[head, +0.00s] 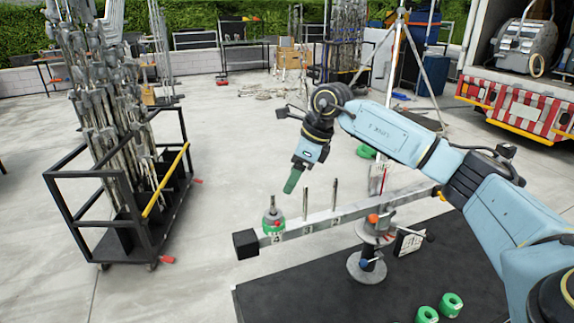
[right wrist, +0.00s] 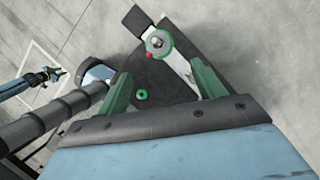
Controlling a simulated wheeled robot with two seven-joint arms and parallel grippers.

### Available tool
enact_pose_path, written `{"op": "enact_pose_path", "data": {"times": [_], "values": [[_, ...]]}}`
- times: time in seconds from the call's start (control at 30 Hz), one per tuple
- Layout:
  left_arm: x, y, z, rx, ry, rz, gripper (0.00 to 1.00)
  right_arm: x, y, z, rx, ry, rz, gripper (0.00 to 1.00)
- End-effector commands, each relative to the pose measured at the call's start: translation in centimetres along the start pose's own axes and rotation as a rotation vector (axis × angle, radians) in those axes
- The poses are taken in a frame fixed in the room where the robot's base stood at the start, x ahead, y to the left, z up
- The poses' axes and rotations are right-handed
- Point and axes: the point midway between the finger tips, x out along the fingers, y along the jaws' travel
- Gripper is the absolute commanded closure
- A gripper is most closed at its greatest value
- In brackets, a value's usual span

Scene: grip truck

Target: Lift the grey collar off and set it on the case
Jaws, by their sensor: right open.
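The grey collar (head: 273,213) sits around a short post near the left end of the beam (head: 330,218), apparently with a green ring directly below it. In the right wrist view the collar (right wrist: 157,41) shows from above, beyond the fingertips. My right gripper (head: 293,181) is open and empty, above and slightly right of the collar in the head view. Its two green fingers (right wrist: 163,84) stand wide apart in the right wrist view. The black case top (head: 300,295) lies below the beam. A small blue arm, apparently my left, shows at the left of the right wrist view; its jaws are unclear.
Two bare upright pins (head: 334,195) stand on the beam right of the collar. Green rings (head: 451,304) lie on the case at the front right. A black-railed cart (head: 110,200) with metal stands is at the left. Much of the case top is clear.

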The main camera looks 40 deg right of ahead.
Motion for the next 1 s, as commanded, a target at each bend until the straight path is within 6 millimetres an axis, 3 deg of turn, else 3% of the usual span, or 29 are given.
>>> {"op": "enact_pose_path", "data": {"times": [0.1,0.23,0.37,0.6,1.0], "values": [[-0.6,0.7,4.5,0.0,-0.071,0.009,0.67,2.1,0.2,0.0,-0.001,0.001,0.006,0.32],[-1.1,1.1,6.6,0.0,-0.104,0.013,0.67,4.7,0.2,0.1,-0.001,0.001,0.007,0.32],[-1.2,0.9,5.9,0.0,-0.094,0.012,0.67,7.3,0.2,0.1,-0.001,-0.001,0.006,0.32],[-1.2,0.5,2.5,0.0,-0.04,0.006,0.67,10.9,0.2,0.1,-0.001,-0.002,0.005,0.32],[-1.4,0.7,3.9,0.0,-0.063,0.009,0.67,12.4,0.2,0.1,-0.001,-0.003,0.003,0.32]]}}
